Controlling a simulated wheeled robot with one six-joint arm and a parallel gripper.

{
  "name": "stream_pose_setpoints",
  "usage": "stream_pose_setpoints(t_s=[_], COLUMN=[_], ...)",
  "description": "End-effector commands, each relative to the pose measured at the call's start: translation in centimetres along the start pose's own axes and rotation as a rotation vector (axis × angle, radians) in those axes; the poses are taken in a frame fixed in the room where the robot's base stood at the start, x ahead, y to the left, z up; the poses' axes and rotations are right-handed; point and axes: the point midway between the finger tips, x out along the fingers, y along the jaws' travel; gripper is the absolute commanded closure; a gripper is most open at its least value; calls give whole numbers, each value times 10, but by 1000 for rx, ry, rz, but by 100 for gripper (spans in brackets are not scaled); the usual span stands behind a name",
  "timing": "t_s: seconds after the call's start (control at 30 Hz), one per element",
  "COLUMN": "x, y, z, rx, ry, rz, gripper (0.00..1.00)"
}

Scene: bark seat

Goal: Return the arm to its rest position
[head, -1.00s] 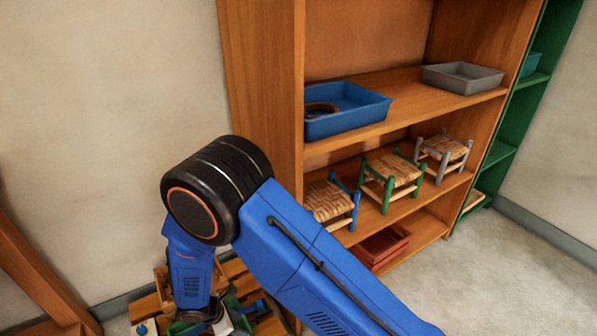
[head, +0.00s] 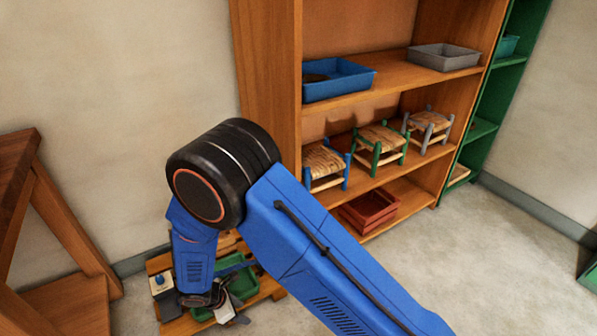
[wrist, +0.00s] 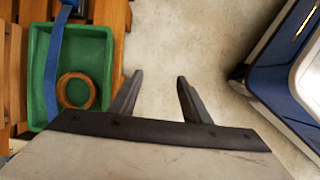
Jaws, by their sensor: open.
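My blue arm spans the middle of the head view, bent at a black joint, with its forearm hanging down on the left. My gripper (wrist: 157,95) shows in the wrist view with its two dark fingers apart and nothing between them, over bare floor. In the head view the gripper end is low at the left, near a low wooden bench, and its fingers are hard to make out.
A wooden shelf (head: 272,80) carries a blue tray (head: 350,85), a grey tray (head: 445,65), three woven stools and a red crate (head: 370,208).

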Motion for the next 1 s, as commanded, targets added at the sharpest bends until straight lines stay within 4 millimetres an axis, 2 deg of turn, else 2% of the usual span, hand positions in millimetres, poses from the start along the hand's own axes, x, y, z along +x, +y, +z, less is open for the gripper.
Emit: stream_pose_setpoints(t_s=[0.27,0.47,0.57,0.7,1.0], x=[-21,-44,-59,-86,-137], y=[10,18,22,26,15], z=[31,66,92,140,241], rx=[83,175,244,366,635], ry=[15,32,45,66,115], rz=[0,-3,-5,-8,-17], gripper=[57,57,57,57,57])
